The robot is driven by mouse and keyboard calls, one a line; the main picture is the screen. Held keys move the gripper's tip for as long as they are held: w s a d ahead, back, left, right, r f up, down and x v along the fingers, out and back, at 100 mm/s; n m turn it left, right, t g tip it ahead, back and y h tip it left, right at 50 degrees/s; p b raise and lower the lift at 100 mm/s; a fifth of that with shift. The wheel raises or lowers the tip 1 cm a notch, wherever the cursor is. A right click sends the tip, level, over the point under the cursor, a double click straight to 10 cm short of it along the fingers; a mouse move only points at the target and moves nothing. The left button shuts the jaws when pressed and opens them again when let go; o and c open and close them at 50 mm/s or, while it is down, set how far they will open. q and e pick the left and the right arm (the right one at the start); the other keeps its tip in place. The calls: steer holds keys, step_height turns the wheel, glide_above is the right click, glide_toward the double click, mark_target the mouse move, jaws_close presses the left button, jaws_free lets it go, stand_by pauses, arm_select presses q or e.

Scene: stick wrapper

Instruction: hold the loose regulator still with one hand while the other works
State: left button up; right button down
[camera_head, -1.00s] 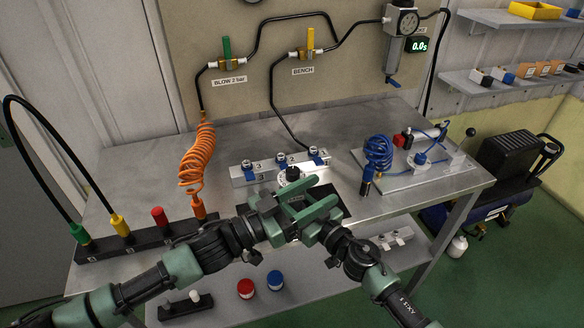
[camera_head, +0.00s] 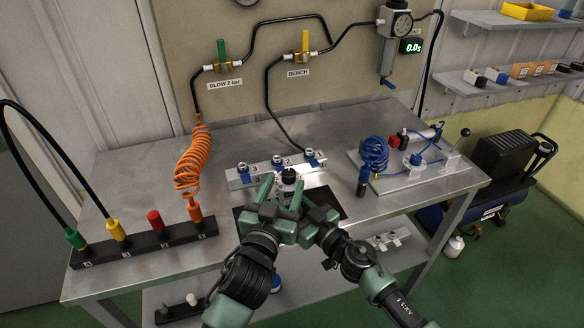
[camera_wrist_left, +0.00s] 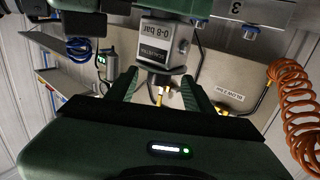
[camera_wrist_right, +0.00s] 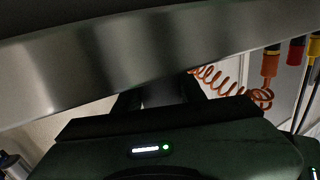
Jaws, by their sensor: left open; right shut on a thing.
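The regulator, a light grey block with a dark knob (camera_head: 289,176), stands at the middle of the bench's front part. In the left wrist view its body (camera_wrist_left: 163,45) reads "0-8 bar" and appears upside down. My left gripper (camera_head: 282,184) is open, its fingers pointing toward the regulator; in the left wrist view its two fingertips lie either side of the regulator's lower end in the picture, apart from it. My right gripper (camera_head: 312,212) comes in from the right and is shut on the regulator. Its fingertips are largely hidden in the head view.
Behind stands a manifold (camera_head: 273,170) with numbered blue-collared ports. An orange coiled hose (camera_head: 190,165) ends at the dark connector block (camera_head: 145,245) on the left. A plate with a blue coil (camera_head: 374,155) lies to the right. Bare bench (camera_head: 140,185) shows left.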

arm_select(q)
steer(key=x, duration=0.7)
jaws_close()
